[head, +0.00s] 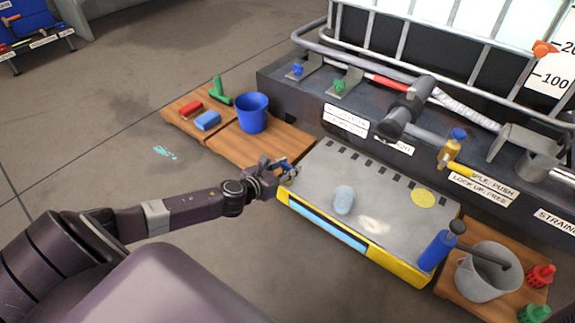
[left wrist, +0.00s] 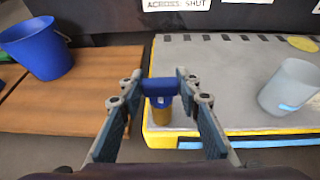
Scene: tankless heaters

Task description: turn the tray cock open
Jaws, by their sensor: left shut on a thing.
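The tray cock (left wrist: 160,108) is a yellow body with a blue handle (left wrist: 159,87) at the left end of the grey tray with yellow sides (head: 405,273). In the left wrist view the handle lies crosswise between the two fingers. My left gripper (head: 290,168) is at that corner of the tray, its fingers closed on the handle from both sides. In the head view the gripper hides most of the cock. My right gripper is in neither view.
A pale blue cup (head: 344,200) and a yellow disc (head: 423,198) are on the tray. A blue bucket (head: 252,113) stands on a wooden board to the left. A blue bottle (head: 437,250) and a grey bucket (head: 480,275) are at the right. Pipes and valves run behind.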

